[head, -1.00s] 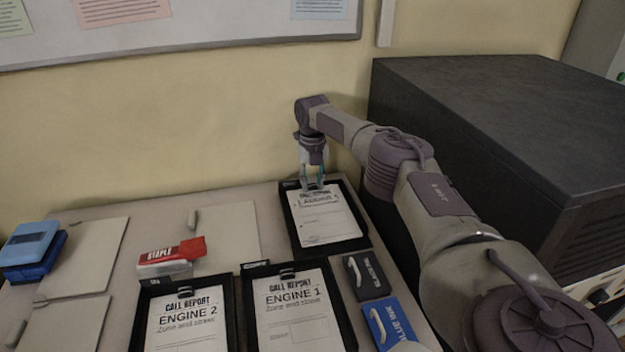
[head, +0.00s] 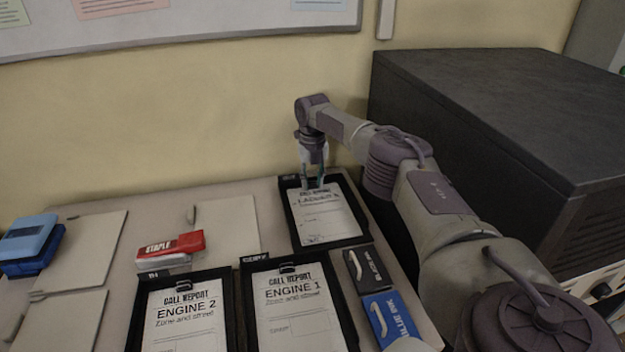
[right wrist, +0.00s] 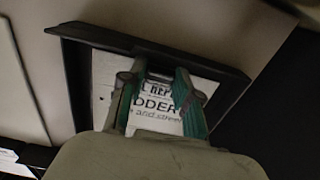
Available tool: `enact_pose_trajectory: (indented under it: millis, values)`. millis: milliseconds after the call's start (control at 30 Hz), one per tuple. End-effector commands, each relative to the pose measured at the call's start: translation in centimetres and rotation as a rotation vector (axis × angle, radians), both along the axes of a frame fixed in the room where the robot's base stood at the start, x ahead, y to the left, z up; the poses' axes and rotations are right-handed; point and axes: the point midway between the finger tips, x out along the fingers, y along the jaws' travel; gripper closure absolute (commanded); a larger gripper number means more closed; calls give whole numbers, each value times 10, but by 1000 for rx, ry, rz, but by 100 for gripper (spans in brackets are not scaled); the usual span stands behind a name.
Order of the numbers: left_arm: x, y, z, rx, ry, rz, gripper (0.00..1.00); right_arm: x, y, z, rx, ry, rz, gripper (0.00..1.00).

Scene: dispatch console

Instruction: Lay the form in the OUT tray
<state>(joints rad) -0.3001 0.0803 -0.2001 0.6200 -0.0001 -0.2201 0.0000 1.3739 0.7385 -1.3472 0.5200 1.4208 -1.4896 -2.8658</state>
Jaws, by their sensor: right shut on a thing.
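The form (head: 325,222) is a white call report sheet headed LADDER. It lies flat in or just above the black back tray (head: 367,236), inside its rim; I cannot tell whether it touches the tray floor. The tray's label is too small to read. My right gripper (head: 314,186) points down at the form's top edge and is shut on it. In the right wrist view the two teal fingers (right wrist: 162,82) straddle the heading at the form's (right wrist: 103,80) top, and they and the palm hide much of the sheet. My left gripper is not in view.
The COPY tray (head: 346,322) in front holds an ENGINE 1 report; the IN tray (head: 231,310) holds ENGINE 2. Black (head: 366,268) and blue (head: 392,315) ink boxes stand at right, a staple box (head: 172,249) at left. A large dark cabinet (head: 500,120) flanks my right arm.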

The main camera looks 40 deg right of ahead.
Motion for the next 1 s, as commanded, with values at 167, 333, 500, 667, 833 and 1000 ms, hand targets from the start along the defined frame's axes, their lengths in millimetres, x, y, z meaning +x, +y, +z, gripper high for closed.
enact_pose_trajectory:
  millis: [167,333,500,667,833,1000]
  values:
    - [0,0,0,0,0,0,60,0,0,0,0,0,0,100]
    - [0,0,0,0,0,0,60,0,0,0,0,0,0,45]
    - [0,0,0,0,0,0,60,0,0,0,0,0,0,39]
    - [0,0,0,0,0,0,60,0,0,0,0,0,0,27]
    - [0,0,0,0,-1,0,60,0,0,0,0,0,0,9]
    - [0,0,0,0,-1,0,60,0,0,0,0,0,0,9]
